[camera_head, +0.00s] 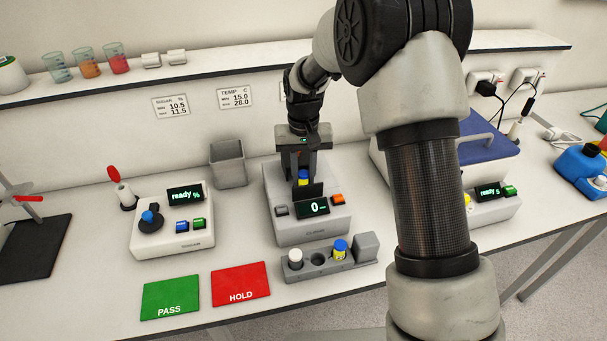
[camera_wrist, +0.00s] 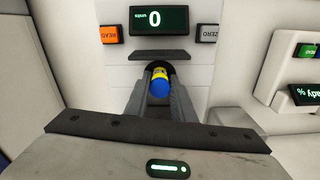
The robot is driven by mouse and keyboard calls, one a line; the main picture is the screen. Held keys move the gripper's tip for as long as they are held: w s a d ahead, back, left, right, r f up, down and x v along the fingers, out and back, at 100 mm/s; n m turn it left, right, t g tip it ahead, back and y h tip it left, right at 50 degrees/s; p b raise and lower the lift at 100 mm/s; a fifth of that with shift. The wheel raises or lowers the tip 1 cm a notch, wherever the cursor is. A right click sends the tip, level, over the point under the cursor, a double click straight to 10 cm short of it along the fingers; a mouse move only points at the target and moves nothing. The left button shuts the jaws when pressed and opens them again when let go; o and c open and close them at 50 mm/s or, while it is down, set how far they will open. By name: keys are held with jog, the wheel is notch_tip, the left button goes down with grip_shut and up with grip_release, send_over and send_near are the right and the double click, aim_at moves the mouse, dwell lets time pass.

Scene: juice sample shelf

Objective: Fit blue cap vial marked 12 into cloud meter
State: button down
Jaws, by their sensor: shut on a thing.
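A blue-capped vial (camera_wrist: 159,86) with a yellow band is between the fingers of my gripper (camera_wrist: 160,92) in the wrist view. In the head view my gripper (camera_head: 303,172) points down over the cloud meter (camera_head: 310,230), shut on the vial, whose blue cap (camera_head: 304,175) shows between the fingers. In the wrist view the vial is at the meter's dark round opening, just in front of the dark flap (camera_wrist: 160,56). I cannot tell how deep it sits. Its number is not visible. The meter's display (camera_wrist: 159,19) reads 0, with an orange READ button and a grey ZERO button.
A grey rack (camera_head: 318,262) in front holds a white-capped vial (camera_head: 295,257) and another blue-capped vial (camera_head: 340,247), with an empty hole between. Green PASS (camera_head: 170,299) and red HOLD (camera_head: 240,285) mats lie front left. The sugar meter (camera_head: 172,230) stands left, a grey bin (camera_head: 228,165) behind.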

jog(key=shift+f+b, duration=0.4)
jog(key=shift+f, duration=0.3)
jog(key=shift+s+f, duration=0.15)
jog(key=shift+f, duration=0.05)
